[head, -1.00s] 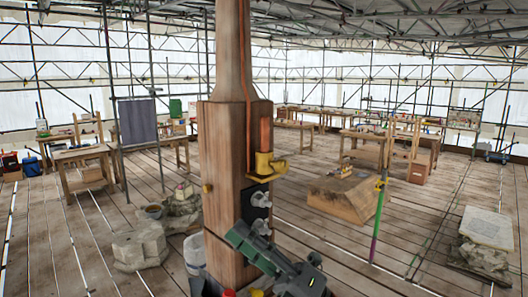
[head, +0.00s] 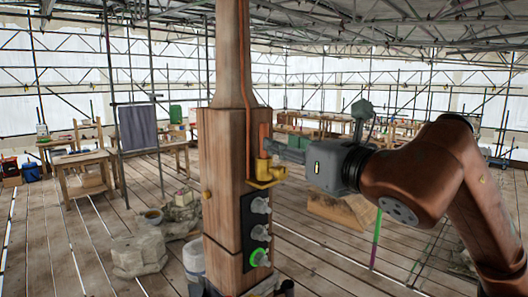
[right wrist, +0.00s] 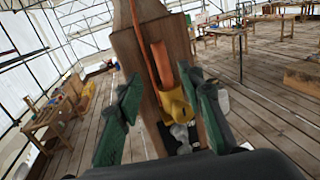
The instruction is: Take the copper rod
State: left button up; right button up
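The copper rod (head: 264,138) stands upright in a yellow holder (head: 268,171) on the right face of the wooden spire post (head: 223,170). It also shows in the right wrist view (right wrist: 161,65), above the yellow holder (right wrist: 177,104). My right gripper (head: 274,149) is beside the rod at the holder's height, coming in from the right. In the right wrist view its green-padded fingers (right wrist: 163,95) are apart, with the rod and holder seen between them. No grip on the rod shows. My left gripper is not in view.
A dark panel (head: 247,235) with several grey knobs is below the holder; the lowest knob (head: 259,257) has a green ring. A thin orange cable (head: 247,75) runs down the post. Stone blocks (head: 138,252) and workbenches (head: 85,165) stand around on the plank floor.

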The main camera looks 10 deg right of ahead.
aim_at(266, 134)
jog(key=p+x, duration=0.1)
jog(key=x, duration=0.2)
jog(key=shift+w+d+r, duration=0.15)
jog(key=shift+r, duration=0.05)
jog(key=p+x, duration=0.2)
jog(key=x, duration=0.2)
jog(key=shift+r, duration=0.15)
jog(key=shift+w, duration=0.35)
jog(key=shift+s, duration=0.2)
jog(key=c, duration=0.3)
jog(key=shift+w, duration=0.1)
jog(key=c, duration=0.5)
grip_shut()
